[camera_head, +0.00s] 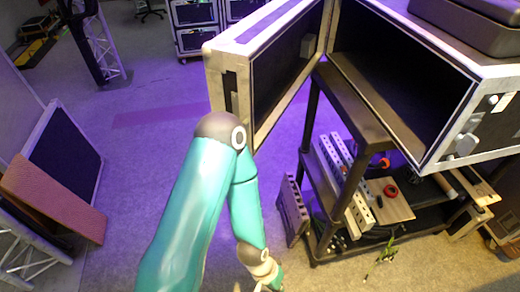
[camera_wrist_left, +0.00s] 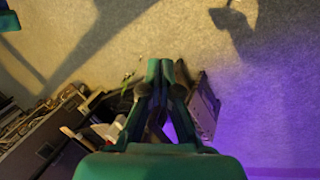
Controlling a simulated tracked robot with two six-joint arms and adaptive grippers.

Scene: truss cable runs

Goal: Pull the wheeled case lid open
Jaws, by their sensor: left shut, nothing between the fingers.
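The case (camera_head: 403,75) sits on a dark wheeled cart at the upper right, with its dark inside showing. Its lid (camera_head: 262,62) stands swung out to the left, with a wide gap between it and the case body on the near side. My left arm crosses in front of the lid's lower edge, its elbow overlapping the lid in the picture. My left gripper (camera_wrist_left: 160,72) is shut and empty in the left wrist view, pointing away from the lid over the floor. In the head view its fingers are cut off or unclear at the bottom edge. My right gripper is not in view.
The cart (camera_head: 345,105) has lower shelves with perforated bars, a board and red rolls. A grey slotted box (camera_head: 292,210) stands on the floor left of it. Dark and reddish panels (camera_head: 60,195) lean at the left. Racks stand at the back. The floor between is clear.

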